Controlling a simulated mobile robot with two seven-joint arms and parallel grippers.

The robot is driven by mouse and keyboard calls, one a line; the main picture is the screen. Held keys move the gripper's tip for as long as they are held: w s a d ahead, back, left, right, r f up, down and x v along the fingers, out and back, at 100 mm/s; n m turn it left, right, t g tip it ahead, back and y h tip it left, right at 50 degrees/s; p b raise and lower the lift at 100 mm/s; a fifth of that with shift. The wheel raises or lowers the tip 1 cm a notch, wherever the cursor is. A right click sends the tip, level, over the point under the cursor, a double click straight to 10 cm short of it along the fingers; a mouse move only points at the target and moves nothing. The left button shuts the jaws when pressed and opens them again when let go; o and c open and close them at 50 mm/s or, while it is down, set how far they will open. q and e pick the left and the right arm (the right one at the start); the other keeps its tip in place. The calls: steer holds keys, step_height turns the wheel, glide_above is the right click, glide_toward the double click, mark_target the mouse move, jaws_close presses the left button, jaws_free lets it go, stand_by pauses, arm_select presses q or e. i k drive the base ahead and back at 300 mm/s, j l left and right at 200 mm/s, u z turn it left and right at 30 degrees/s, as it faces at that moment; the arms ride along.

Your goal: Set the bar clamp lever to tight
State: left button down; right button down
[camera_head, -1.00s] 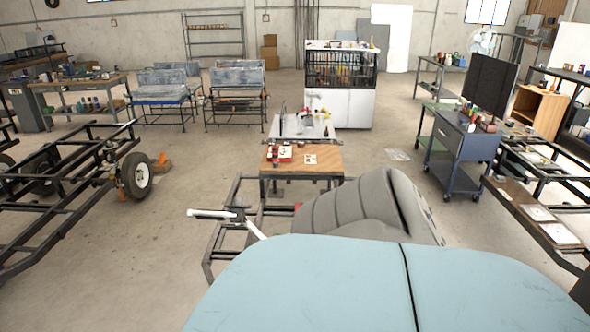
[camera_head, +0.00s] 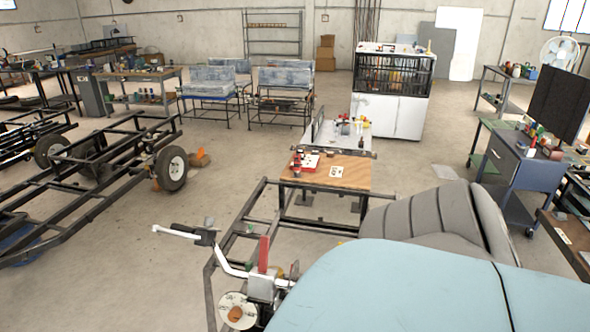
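A red lever (camera_head: 263,253) stands upright on a grey metal block (camera_head: 262,288) near the bottom of the view. A bent white bar (camera_head: 231,270) with a dark grip section (camera_head: 206,237) runs to this block. The block looks like the bar clamp, but I cannot tell for sure or read the lever's setting. A pale blue panel (camera_head: 400,285) lies close beside the block on the right. Neither of my grippers is in view.
A grey padded seat (camera_head: 440,222) sits behind the panel. A wooden-topped table (camera_head: 345,175) with small items stands beyond. A black wheeled frame (camera_head: 85,190) is at left, a blue tool cart (camera_head: 525,170) at right. Open floor lies between the black frame and table.

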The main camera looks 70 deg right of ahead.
mark_target(264, 250)
steer(key=k+l, duration=0.25)
steer(key=l, duration=0.15)
steer(key=k+l, duration=0.2)
steer(key=l, duration=0.2)
steer(key=k+l, duration=0.25)
steer(key=l, duration=0.15)
steer(key=k+l, duration=0.25)
steer(key=l, duration=0.1)
